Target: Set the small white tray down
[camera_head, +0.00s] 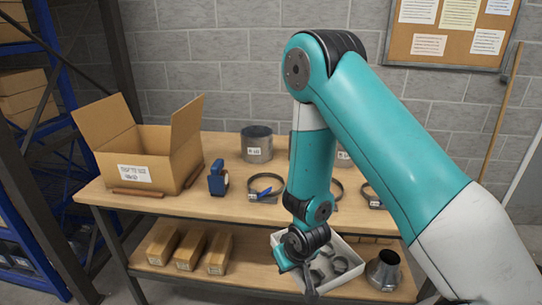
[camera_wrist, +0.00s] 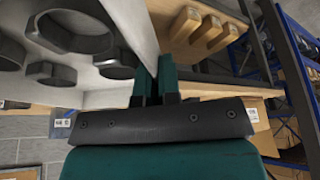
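The small white tray (camera_head: 346,250) is at the level of the lower shelf, below the bench's front edge, in the head view. It holds several dark grey rings (camera_head: 340,264). In the wrist view the tray's white wall (camera_wrist: 142,28) runs down between the two teal fingers of my gripper (camera_wrist: 156,82). My gripper is shut on this wall, and the rings (camera_wrist: 75,35) lie to the left of it. My wrist covers the tray's left side in the head view. I cannot tell whether the tray's underside touches the shelf.
The lower shelf (camera_head: 255,272) has wooden blocks (camera_head: 190,250) at left and a metal cone part (camera_head: 384,270) close right of the tray. The bench (camera_head: 225,205) above carries an open carton (camera_head: 150,150), a duct piece (camera_head: 257,145) and clamp rings. A blue rack stands at left.

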